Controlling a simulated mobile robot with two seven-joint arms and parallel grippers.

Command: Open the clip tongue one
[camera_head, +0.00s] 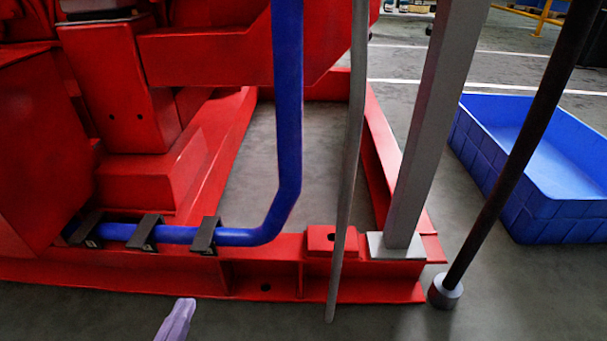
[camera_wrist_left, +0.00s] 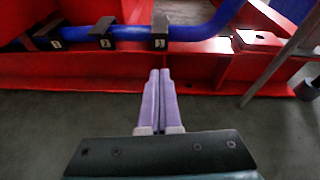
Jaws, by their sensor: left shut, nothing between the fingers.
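Three black clips hold a blue pipe (camera_head: 283,120) along the front beam of the red frame: a left clip (camera_head: 87,232), a middle clip (camera_head: 145,233) and a right clip (camera_head: 206,235). In the left wrist view the right clip (camera_wrist_left: 160,31) has a small white label that looks like a 1, though it is hard to read. All three clips lie over the pipe; their tongues cannot be made out clearly. My left gripper (camera_head: 185,305) is shut and empty, in front of the beam and apart from the clips. In the left wrist view its pale purple fingers (camera_wrist_left: 159,78) point toward the right clip. My right gripper is out of view.
The red frame's front beam (camera_head: 265,275) runs across the view. A grey post (camera_head: 430,130), a thin grey rod (camera_head: 350,150) and a dark rod (camera_head: 520,150) with a round foot stand to the right. A blue crate (camera_head: 545,212) lies beyond. The floor in front is clear.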

